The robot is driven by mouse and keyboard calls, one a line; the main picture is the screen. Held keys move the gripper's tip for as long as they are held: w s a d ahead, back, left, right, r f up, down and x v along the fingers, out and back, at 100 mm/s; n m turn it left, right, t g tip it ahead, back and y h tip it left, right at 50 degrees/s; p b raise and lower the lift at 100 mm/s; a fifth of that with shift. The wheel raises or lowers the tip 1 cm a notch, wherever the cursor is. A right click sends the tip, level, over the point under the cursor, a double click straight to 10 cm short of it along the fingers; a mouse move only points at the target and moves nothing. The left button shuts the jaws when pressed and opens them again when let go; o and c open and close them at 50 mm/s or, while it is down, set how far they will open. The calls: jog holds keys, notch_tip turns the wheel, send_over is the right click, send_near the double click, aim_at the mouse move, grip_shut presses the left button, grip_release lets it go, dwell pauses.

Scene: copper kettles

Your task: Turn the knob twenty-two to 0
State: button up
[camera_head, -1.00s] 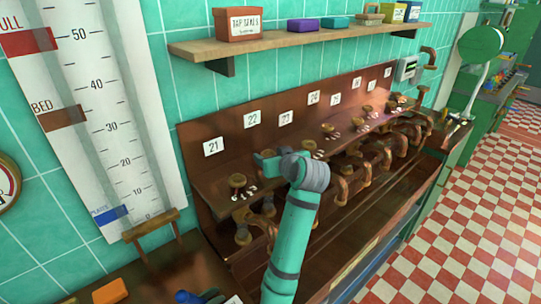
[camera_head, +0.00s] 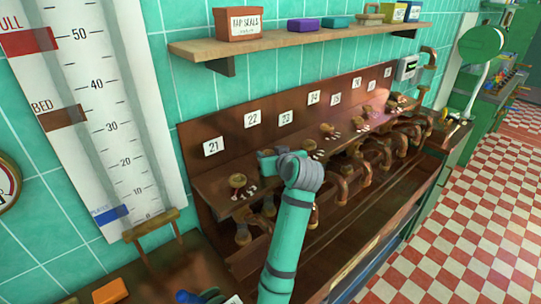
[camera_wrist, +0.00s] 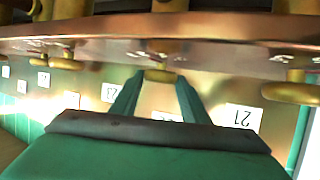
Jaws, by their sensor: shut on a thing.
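The sign 22 (camera_head: 252,118) is on the copper back panel. The knob below it is hidden in the head view behind my gripper (camera_head: 266,162). In the wrist view, which is upside down, a brass knob (camera_wrist: 159,75) sits between the two teal fingers of my gripper (camera_wrist: 156,82). My gripper is shut on this knob. White marks show on the copper beside the knob, too small to read. Its pointing direction is not clear.
Knob 21 (camera_head: 237,181) stands just left of my gripper, with number marks in front. Several other knobs line the copper shelf to the right, with pipes and taps below. A wooden shelf (camera_head: 290,40) with boxes hangs above.

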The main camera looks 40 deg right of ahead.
jog(key=m+g+h, duration=0.1)
jog(key=m+h, duration=0.1)
jog(key=m+g+h, duration=0.1)
jog(key=m+h, duration=0.1)
jog(key=a+m+g+h, duration=0.1)
jog(key=m+h, duration=0.1)
jog(key=shift+w+a+g, duration=0.1)
jog(key=shift+w+g, duration=0.3)
jog(key=m+g+h, duration=0.1)
jog(key=m+g, duration=0.1)
jog(key=m+g+h, duration=0.2)
jog(key=m+g, duration=0.1)
jog(key=shift+w+a+m+g, duration=0.1)
jog(key=shift+w+m+g, duration=0.2)
jog(key=o, duration=1.1)
jog(key=shift+c, duration=0.2)
jog(key=v, duration=1)
jog(key=shift+a, duration=0.45)
